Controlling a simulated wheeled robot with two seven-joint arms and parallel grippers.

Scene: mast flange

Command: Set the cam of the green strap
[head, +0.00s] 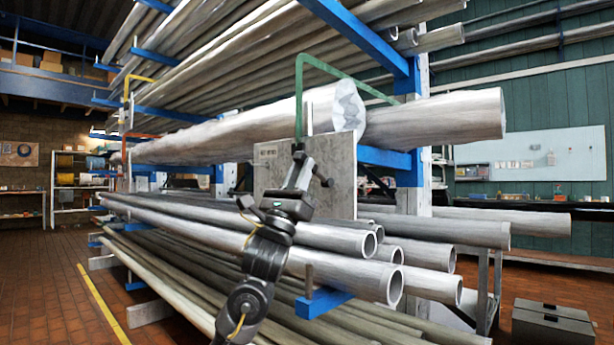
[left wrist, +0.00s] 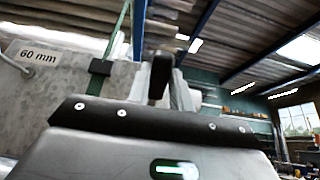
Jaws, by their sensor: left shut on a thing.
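The green strap (head: 299,98) runs over the large pipes (head: 340,108) on the rack and hangs down their near side. It also shows in the left wrist view (left wrist: 98,78), left of my fingers. My left gripper (head: 299,165) is at the strap's lower end, in front of a grey plate. In the left wrist view my left gripper (left wrist: 160,80) is shut on a small dark part, which looks like the strap's cam lever. The fingers hide much of it, so its exact angle cannot be told. My right gripper is out of view.
The grey plate (head: 342,178), with a "60 mm" label (left wrist: 38,57), stands close behind my left gripper. Long pipes (head: 330,238) jut out below it. Yellow (head: 127,88) and orange straps (head: 125,137) are farther along the rack. A dark case (head: 552,325) lies at right.

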